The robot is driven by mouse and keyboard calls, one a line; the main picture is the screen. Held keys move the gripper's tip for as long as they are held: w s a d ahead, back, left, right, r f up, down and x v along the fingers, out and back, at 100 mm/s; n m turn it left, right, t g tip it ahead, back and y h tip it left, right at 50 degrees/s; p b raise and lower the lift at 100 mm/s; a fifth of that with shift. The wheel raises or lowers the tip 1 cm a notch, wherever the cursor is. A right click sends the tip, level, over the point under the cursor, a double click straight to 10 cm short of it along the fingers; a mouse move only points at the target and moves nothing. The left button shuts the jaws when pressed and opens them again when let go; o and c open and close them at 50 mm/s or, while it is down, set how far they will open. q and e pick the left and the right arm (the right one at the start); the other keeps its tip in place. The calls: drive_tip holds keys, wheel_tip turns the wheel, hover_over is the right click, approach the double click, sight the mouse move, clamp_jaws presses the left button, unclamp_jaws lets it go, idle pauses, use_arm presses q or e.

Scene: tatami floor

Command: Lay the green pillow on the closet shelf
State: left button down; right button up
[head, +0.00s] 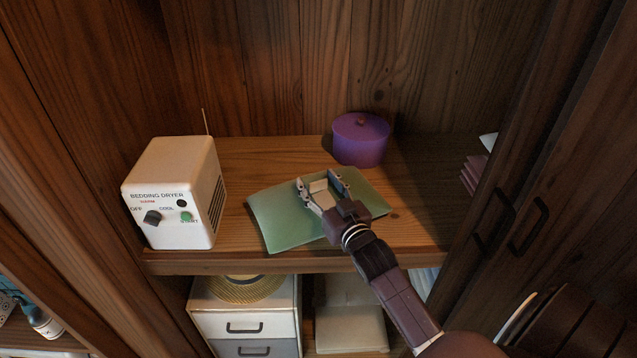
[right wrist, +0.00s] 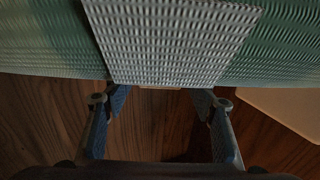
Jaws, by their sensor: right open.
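The green pillow (head: 278,217) lies flat on the wooden closet shelf (head: 262,160), its front edge close to the shelf's front edge. My right gripper (head: 318,181) is open and sits over the pillow's middle, coming in from the lower right. In the right wrist view the green woven pillow (right wrist: 45,40) fills the top, with a pale grey patch (right wrist: 175,40) in its middle. The open fingers (right wrist: 162,98) stand apart beside its edge, with no cloth clearly pinched between them. The gripper and arm hide part of the pillow's right side. My left gripper is not in view.
A white bedding dryer (head: 175,195) stands left of the pillow. A purple lidded round box (head: 360,140) stands just behind it. Pink folded items (head: 474,175) lie at the right, near a dark door (head: 560,170). Below are a straw hat (head: 252,289) and drawers (head: 245,325).

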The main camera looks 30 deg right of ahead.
drive_tip(key=shift+r, duration=0.1)
drive_tip(key=s+a+b, duration=0.1)
drive_tip(key=s+a, duration=0.1)
drive_tip(key=s, duration=1)
idle(0.4)
